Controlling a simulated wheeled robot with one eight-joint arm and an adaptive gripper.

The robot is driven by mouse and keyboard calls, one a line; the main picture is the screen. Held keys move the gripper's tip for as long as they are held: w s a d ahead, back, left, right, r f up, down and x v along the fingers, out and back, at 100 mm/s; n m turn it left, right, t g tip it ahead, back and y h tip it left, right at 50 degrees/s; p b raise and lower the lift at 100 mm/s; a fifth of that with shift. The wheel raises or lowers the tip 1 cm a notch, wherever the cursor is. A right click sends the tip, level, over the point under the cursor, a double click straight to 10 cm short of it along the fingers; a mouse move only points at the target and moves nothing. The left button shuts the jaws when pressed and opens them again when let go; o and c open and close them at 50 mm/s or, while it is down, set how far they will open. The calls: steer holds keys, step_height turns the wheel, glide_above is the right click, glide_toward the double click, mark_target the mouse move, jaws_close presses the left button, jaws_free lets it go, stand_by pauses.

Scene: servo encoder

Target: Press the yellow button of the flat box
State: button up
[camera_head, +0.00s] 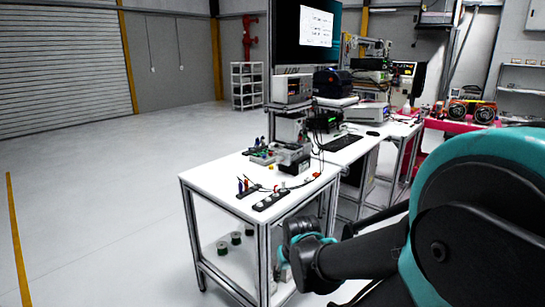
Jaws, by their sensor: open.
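A flat dark box (271,200) lies near the front edge of the white table (215,176). It has several small round pale spots along its top. I cannot make out which of them, if any, is the yellow button. My arm reaches in from the right, and its far joints (303,240) are in front of the table's right legs, lower in the picture than the box. My gripper cannot be made out at the end of the arm.
Behind are a grey device (292,153) and loose parts. A second bench with a keyboard (343,143) stands behind. The floor at left is clear.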

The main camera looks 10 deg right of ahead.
jaws_close()
stand_by(1.3)
